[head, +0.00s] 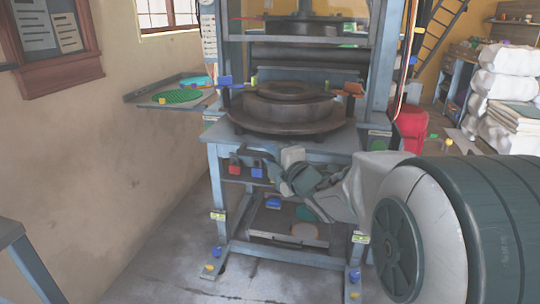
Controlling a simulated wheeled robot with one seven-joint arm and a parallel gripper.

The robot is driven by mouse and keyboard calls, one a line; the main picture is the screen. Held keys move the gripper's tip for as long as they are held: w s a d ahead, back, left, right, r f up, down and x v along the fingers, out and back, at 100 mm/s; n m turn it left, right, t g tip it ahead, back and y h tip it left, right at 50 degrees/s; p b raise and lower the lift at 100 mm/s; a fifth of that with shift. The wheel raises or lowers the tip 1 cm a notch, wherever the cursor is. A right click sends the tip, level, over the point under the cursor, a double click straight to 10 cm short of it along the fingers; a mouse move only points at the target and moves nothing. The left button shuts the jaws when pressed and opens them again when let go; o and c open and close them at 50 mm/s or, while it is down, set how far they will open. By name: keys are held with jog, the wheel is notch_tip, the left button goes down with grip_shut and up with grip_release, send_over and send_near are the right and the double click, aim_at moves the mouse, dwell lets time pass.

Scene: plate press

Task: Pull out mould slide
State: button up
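The plate press (228,160) stands in the middle of the head view, with a blue-grey frame. A dark round stepped mould (286,112) sits on its bed, below the press's upper parts. I cannot make out for sure which part is the mould slide or its handle. My arm comes in from the right, and my gripper (287,172) is in front of the press, just below the front edge of the bed.
A side shelf (150,97) with green and cyan discs juts out left of the press. Red and blue blocks (245,169) sit under the bed, and a lower tray (275,224) is below. A red bin (411,128) and white sacks (500,80) stand right.

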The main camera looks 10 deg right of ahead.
jog(key=shift+s, duration=0.1)
jog(key=shift+s+r, duration=0.1)
jog(key=shift+s, duration=0.25)
jog(key=v, duration=1.3)
jog(key=shift+d, duration=0.1)
